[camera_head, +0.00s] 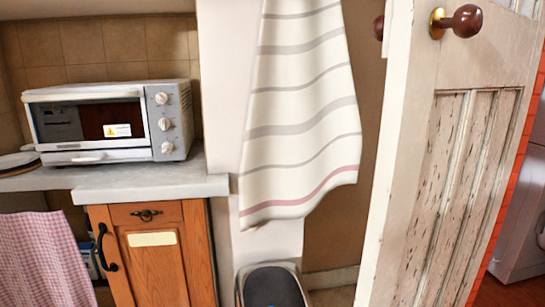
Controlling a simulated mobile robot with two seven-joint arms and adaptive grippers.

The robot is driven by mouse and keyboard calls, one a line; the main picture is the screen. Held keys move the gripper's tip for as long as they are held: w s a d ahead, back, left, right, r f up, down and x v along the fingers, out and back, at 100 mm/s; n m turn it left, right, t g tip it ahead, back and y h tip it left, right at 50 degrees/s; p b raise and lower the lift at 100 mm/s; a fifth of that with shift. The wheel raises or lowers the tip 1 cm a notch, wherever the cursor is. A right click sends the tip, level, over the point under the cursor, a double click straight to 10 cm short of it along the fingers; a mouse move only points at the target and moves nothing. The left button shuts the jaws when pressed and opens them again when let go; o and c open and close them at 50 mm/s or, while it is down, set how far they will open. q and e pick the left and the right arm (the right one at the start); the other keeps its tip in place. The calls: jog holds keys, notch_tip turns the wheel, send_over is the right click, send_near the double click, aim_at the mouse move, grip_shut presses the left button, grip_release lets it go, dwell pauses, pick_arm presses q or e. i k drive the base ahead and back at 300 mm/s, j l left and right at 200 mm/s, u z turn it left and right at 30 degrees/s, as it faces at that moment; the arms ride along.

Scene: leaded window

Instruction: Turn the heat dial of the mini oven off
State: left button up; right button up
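The mini oven (110,122) stands on the grey counter at the left, white with a dark glass door. Its front faces me, turned slightly. Three round dials sit in a column on its right-hand panel: a top dial (161,98), a middle dial (165,124) and a bottom dial (167,148). Their markings are too small to read, so I cannot tell which is the heat dial or how it is set. Neither of my grippers is in view.
The counter (150,183) ends just right of the oven, above a wooden cabinet (155,255). A striped cloth (300,115) hangs in the middle. A panelled door (450,150) with a brown knob stands at the right. A dark-topped object (272,288) is low in front.

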aim_at(161, 98)
jog(key=i+j+u, duration=0.15)
jog(key=u, duration=0.35)
jog(key=i+j+u, duration=0.25)
jog(key=u, duration=0.2)
